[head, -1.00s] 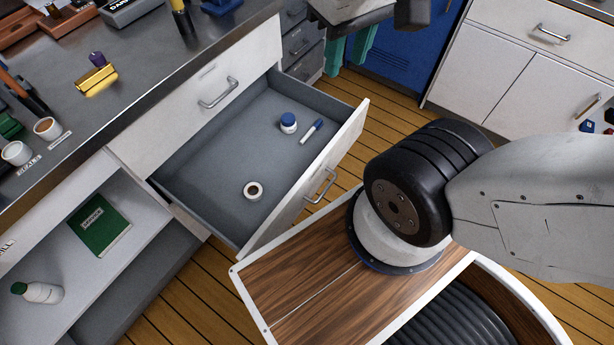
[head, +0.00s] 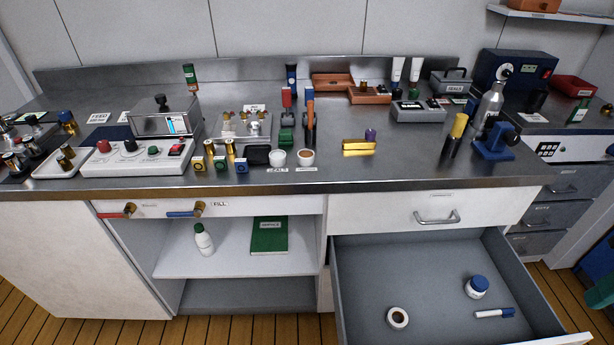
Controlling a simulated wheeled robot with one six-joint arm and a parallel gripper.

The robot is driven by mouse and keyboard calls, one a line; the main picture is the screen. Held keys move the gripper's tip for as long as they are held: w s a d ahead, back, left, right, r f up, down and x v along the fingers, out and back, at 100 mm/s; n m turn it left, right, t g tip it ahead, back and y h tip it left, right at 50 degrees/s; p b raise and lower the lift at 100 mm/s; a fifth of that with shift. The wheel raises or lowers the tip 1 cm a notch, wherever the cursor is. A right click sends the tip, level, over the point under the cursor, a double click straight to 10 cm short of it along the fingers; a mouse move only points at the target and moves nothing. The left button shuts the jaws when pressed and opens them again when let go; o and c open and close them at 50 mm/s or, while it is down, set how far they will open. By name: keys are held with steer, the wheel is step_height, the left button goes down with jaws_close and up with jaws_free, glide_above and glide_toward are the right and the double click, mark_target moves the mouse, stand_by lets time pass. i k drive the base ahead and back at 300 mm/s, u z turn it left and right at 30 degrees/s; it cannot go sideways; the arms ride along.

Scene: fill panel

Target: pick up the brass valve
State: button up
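A shiny brass-coloured piece (head: 358,147) lies on the grey steel counter (head: 330,176) near the middle of the head view. It is a low horizontal body, and a small purple knob-like part (head: 371,135) shows at its back right. It looks like the brass valve, though its fine shape is too small to tell. Two brass fittings, one with a red lever (head: 112,214) and one with a blue lever (head: 182,213), sit on the panel under the counter's left part. My gripper is not in view.
An open grey drawer (head: 430,270) juts out below the counter, holding a tape roll (head: 397,317), a blue-capped jar (head: 477,287) and a marker (head: 494,313). White cups (head: 305,157) stand left of the brass piece. A yellow-and-black tool (head: 456,133) stands to its right.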

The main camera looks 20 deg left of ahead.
mark_target(363, 86)
steer(key=u, duration=0.45)
steer(key=k, duration=1.1)
steer(key=u, duration=1.45)
steer(key=i, duration=1.15)
steer(key=z, duration=0.45)
steer(key=i, duration=1.1)
steer(key=z, duration=0.8)
